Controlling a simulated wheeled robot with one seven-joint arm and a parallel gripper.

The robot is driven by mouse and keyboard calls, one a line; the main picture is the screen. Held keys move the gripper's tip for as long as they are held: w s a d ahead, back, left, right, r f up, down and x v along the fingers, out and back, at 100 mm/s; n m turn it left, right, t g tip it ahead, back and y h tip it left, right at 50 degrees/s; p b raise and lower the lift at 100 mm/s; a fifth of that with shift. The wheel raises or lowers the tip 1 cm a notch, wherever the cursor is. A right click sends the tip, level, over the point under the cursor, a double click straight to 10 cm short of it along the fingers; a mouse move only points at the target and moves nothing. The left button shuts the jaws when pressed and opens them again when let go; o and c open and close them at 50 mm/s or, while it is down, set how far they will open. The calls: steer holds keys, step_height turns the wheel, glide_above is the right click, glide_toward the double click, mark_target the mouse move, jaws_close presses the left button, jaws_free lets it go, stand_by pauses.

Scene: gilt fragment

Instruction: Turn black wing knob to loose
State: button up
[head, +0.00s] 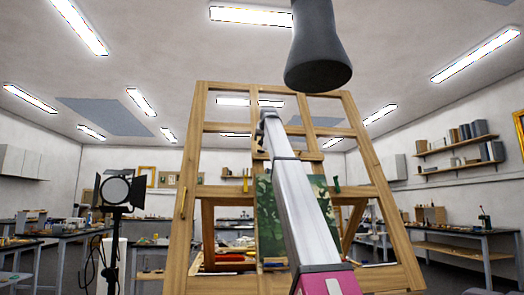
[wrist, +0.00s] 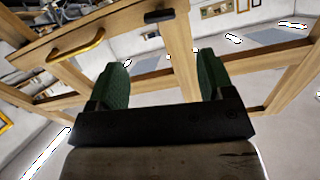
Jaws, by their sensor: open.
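My gripper (wrist: 162,82) shows in the wrist view with its two dark green finger pads apart and nothing between them. A small black piece (wrist: 159,16) sits on a wooden beam beyond the fingertips, near the top of the wrist view. It may be the black wing knob, but its wings and setting cannot be made out. The fingers are apart from it. In the head view my silver arm covers the middle of the large wooden easel frame (head: 187,150), and I cannot clearly make out the gripper or the knob there.
A yellow handle (wrist: 76,46) is on the wood at upper left in the wrist view. A green camouflage-like panel (head: 268,215) stands in the easel. A dark grey hood (head: 318,60) hangs above. A lamp on a stand (head: 117,192) is at left; benches (head: 470,240) line the room.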

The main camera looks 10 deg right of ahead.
mark_target(261, 151)
steer(key=x, duration=1)
steer(key=shift+w+f, duration=0.2)
steer(key=shift+w, duration=0.1)
steer(key=shift+c, duration=0.3)
steer(key=c, duration=0.9)
